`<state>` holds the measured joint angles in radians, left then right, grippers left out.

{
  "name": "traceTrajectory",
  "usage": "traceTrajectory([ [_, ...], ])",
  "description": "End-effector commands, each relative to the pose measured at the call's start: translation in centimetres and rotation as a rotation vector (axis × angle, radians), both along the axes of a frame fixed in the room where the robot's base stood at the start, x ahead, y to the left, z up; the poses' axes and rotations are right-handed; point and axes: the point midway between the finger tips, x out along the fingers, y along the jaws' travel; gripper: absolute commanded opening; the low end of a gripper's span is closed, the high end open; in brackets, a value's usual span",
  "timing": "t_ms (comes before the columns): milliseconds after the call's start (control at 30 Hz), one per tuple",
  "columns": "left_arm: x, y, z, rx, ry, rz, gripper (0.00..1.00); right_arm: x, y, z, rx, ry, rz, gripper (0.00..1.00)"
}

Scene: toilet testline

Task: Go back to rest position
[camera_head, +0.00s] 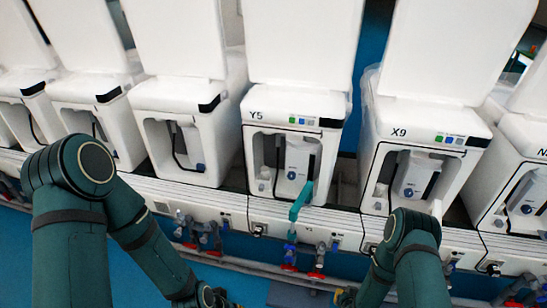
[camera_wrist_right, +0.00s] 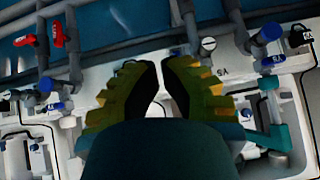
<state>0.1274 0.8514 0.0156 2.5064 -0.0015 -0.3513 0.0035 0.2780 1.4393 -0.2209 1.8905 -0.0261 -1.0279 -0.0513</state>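My right arm enters the head view at the bottom right and bends down and left. Its gripper (camera_head: 345,298) shows only as a small yellow-green part at the bottom edge. In the right wrist view my right gripper (camera_wrist_right: 160,62) has its two dark and yellow-green fingers close together, with a narrow gap between them and nothing held. It points towards the blue floor and the pipes along the units. My left arm comes in from the left in the head view and reaches down to the bottom edge. Its gripper (camera_head: 215,298) is mostly cut off, and its fingers cannot be made out.
White toilet units, among them Y5 (camera_head: 297,140) and X9 (camera_head: 425,150), stand in a row. A teal lever (camera_head: 300,203) rises in front of Y5. Pipes with red valves (camera_head: 288,267) run along the row's front edge. Open blue floor (camera_head: 235,262) lies before them.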

Motion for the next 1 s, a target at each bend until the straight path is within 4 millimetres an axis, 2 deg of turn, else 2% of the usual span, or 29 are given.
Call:
traceTrajectory([
  [167,-0.1,0.0,0.0,0.0,0.001,0.0,0.0,-1.7,4.2,5.0,0.126,0.152,0.029,0.0],
  [267,-0.1,0.0,0.0,0.0,0.001,0.0,0.0,-4.1,7.4,8.7,0.21,0.263,0.07,0.0],
  [400,-0.1,0.0,0.0,0.0,0.001,0.0,0.0,-8.5,11.6,13.9,0.305,0.416,0.15,0.0],
  [533,-0.1,0.0,0.0,0.0,0.001,0.0,0.0,-12.1,13.9,17.3,0.353,0.519,0.212,0.0],
  [600,-0.1,0.0,0.0,0.0,0.001,0.0,0.0,-13.5,14.5,18.4,0.367,0.554,0.234,0.0],
  [700,-0.1,0.0,0.0,0.0,0.001,0.0,0.0,-14.5,15.0,19.1,0.375,0.58,0.249,0.0],
  [1000,-0.1,0.0,0.0,0.0,0.001,0.0,0.0,-14.5,15.0,19.2,0.376,0.581,0.25,0.0],
])
